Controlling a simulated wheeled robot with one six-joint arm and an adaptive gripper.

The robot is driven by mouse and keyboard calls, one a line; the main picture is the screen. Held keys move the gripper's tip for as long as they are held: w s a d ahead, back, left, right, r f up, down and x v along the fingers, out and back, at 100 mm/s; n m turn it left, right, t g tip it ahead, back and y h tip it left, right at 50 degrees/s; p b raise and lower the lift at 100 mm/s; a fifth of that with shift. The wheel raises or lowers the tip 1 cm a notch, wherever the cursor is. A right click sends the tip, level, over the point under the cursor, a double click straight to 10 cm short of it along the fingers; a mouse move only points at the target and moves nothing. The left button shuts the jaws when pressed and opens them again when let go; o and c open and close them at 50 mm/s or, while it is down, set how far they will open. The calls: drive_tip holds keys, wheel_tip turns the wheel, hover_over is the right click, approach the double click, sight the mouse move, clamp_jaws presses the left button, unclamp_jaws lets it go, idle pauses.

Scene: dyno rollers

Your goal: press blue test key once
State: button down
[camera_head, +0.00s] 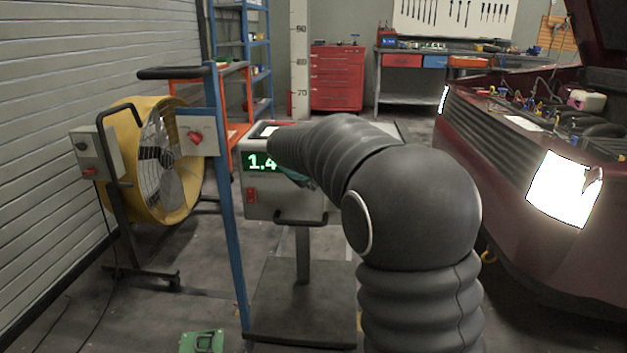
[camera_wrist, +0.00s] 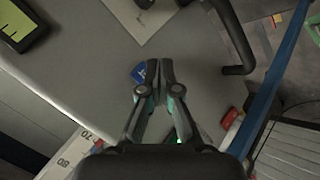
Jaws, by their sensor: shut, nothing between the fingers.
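The blue test key (camera_wrist: 138,73) shows in the wrist view on the grey top of the console (camera_wrist: 95,50), just left of my fingertips and partly covered by the left finger. My gripper (camera_wrist: 160,66) is shut and empty, pointing down over the console top. I cannot tell whether the tips touch the surface. In the head view the console (camera_head: 284,205) stands on a pedestal with a green display (camera_head: 262,162) starting "1.4"; my arm covers its right part, the key and most of the gripper.
A handheld device with a yellow-green screen (camera_wrist: 18,22) lies at the wrist view's upper left. A red switch (camera_head: 251,195) is on the console front. A blue post (camera_head: 227,200) and yellow fan (camera_head: 160,160) stand left; a dark red car (camera_head: 520,150) stands right.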

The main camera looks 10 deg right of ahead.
drive_tip(key=s+b, duration=0.1)
drive_tip(key=s+a+b, duration=0.1)
drive_tip(key=s, duration=0.1)
drive_tip(key=s+b, duration=0.1)
drive_tip(key=shift+s+a, duration=0.3)
drive_tip(key=shift+s, duration=0.1)
idle(0.6)
